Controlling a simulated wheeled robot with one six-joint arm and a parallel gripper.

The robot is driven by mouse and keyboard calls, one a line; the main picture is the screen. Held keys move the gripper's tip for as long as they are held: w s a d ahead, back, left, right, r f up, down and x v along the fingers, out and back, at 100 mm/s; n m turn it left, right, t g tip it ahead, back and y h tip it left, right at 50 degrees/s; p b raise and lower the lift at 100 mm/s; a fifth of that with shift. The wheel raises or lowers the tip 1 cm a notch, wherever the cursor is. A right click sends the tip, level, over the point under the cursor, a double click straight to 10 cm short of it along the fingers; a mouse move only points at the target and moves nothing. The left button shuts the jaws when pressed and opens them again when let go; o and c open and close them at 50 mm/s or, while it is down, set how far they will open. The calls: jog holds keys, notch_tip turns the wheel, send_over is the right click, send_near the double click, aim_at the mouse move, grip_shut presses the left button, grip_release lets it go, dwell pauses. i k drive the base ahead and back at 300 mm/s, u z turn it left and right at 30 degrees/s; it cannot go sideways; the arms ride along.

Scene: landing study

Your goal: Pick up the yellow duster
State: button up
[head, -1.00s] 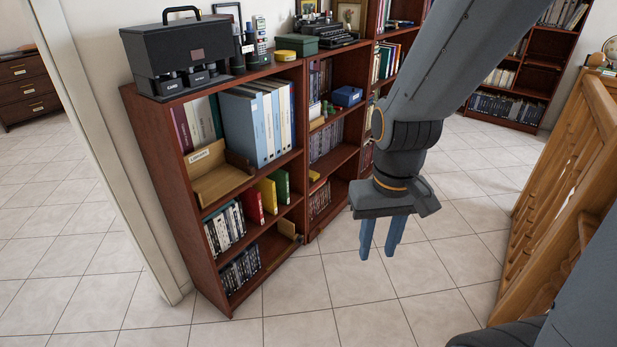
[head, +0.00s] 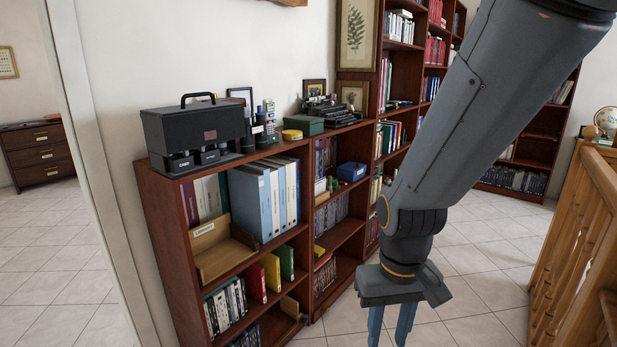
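A small yellow thing (head: 319,251) lies on a middle shelf of the second bookcase section, left of my arm. It may be the yellow duster, but it is too small to tell. A round yellow tin (head: 292,135) stands on top of the bookcase. My gripper (head: 391,328) hangs pointing down at the bottom of the picture, in front and to the right of the bookcase. Its two blue fingers are apart with nothing seen between them. Their tips run to the lower edge of the picture.
The dark red bookcase (head: 170,260) holds binders, books and a wooden tray (head: 222,262). A black case (head: 195,135), a green box (head: 303,125) and a typewriter (head: 328,110) stand on top. A wooden railing (head: 570,240) stands at right. Tiled floor (head: 470,315) is free between.

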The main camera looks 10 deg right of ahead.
aim_at(318, 251)
jog(key=z, duration=0.4)
jog(key=i, duration=1.95)
jog(key=u, duration=0.15)
